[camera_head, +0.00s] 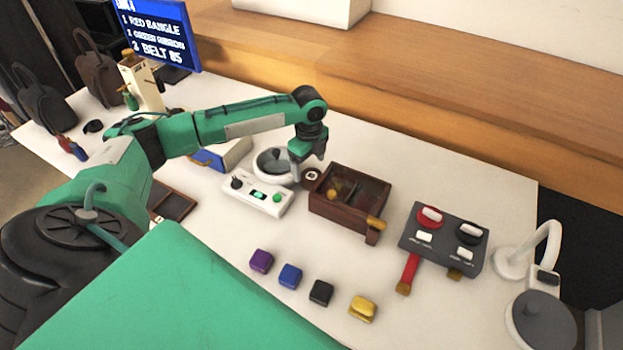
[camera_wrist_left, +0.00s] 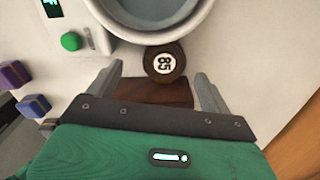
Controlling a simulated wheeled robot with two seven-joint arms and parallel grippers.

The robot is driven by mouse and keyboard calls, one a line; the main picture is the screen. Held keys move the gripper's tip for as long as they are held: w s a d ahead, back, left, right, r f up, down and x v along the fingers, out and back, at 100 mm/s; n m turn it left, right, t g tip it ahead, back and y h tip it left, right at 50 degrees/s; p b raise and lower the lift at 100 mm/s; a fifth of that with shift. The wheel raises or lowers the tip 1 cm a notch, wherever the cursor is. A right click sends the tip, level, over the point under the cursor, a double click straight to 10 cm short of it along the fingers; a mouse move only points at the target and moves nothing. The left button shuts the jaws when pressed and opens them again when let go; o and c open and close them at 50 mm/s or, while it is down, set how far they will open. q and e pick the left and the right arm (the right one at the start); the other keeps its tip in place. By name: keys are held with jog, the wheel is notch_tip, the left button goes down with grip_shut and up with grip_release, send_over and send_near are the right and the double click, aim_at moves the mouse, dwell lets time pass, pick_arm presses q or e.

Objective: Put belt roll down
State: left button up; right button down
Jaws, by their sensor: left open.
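The belt roll (camera_head: 312,175) is a small dark brown roll with a pale label. In the left wrist view the label on the belt roll (camera_wrist_left: 165,62) reads 85. It lies between the round grey dish of a white device (camera_head: 272,161) and a dark wooden box (camera_head: 345,222). My left gripper (camera_head: 308,160) is over the roll, fingers pointing down. In the wrist view the left gripper (camera_wrist_left: 160,76) is open, one finger on each side of the roll and apart from it. Whether the roll touches the dish or box is unclear. My right gripper is not in view.
Purple (camera_head: 261,261), blue (camera_head: 290,276), black (camera_head: 321,293) and yellow (camera_head: 363,308) pieces lie in front. A dark panel with buttons (camera_head: 443,240) and a white lamp (camera_head: 530,255) stand right. A screen (camera_head: 158,32) lists belt 85. Bare table (camera_head: 440,180) shows behind the panel.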

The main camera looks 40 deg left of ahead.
aim_at(312, 176)
pick_arm(q)
jog(key=f, duration=0.5)
jog(key=shift+w+d, duration=0.15)
jog(key=shift+w, duration=0.15)
jog(key=c, duration=1.2)
